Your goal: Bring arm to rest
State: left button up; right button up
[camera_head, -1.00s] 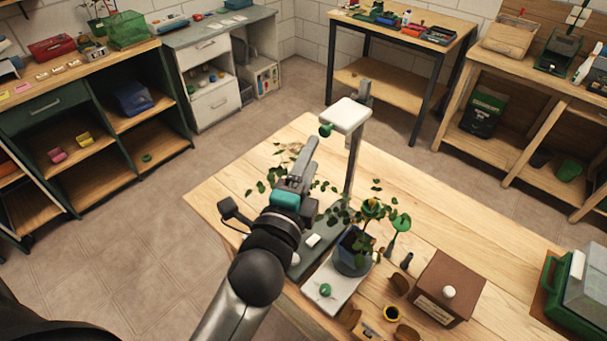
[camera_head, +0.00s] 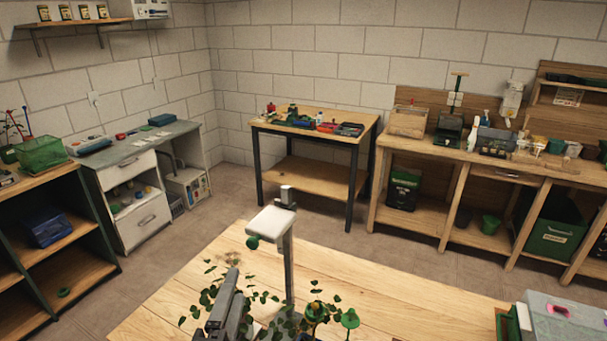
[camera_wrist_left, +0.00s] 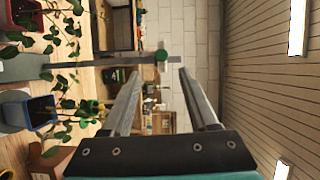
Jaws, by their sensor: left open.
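My left gripper (camera_head: 228,292) is at the bottom of the head view, beside the leafy plants on the wooden table (camera_head: 392,292). In the left wrist view its two fingers (camera_wrist_left: 160,74) stand apart with nothing between them. A stand with a white head and green knob (camera_head: 272,222) rises just beyond the gripper; it also shows in the left wrist view (camera_wrist_left: 118,61). My right gripper does not show.
A clear-lidded box (camera_head: 560,318) is at the table's right end. A workbench with tools (camera_head: 312,122) stands at the back, a long bench (camera_head: 470,158) at right, and a grey cabinet (camera_head: 135,195) at left. Bare floor lies between them and the table.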

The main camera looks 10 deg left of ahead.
pick_arm(q)
jog(key=s+a+f+n+g, duration=0.3)
jog(key=s+f+n+g, duration=0.3)
jog(key=f+n+g, duration=0.4)
jog(key=s+d+f+n+g+h, duration=0.1)
jog(key=s+f+n+g, duration=0.35)
jog(key=s+f, duration=0.4)
jog(key=s+f+b, duration=0.2)
jog(key=f+b, duration=0.2)
jog(key=f, duration=1)
jog(key=s+f+b, duration=0.2)
jog(key=f+b, duration=0.3)
jog(key=f, duration=1)
jog(key=s+a+f+g+b, duration=0.1)
jog(key=s+f+b, duration=0.3)
jog(key=s+f, duration=0.3)
jog(key=s+a+f+g+b, duration=0.1)
jog(key=s+f+b, duration=0.3)
jog(key=s+f, duration=0.4)
notch_tip(320, 180, down, 7)
jog(key=shift+s+f, duration=0.15)
jog(key=shift+s, duration=0.05)
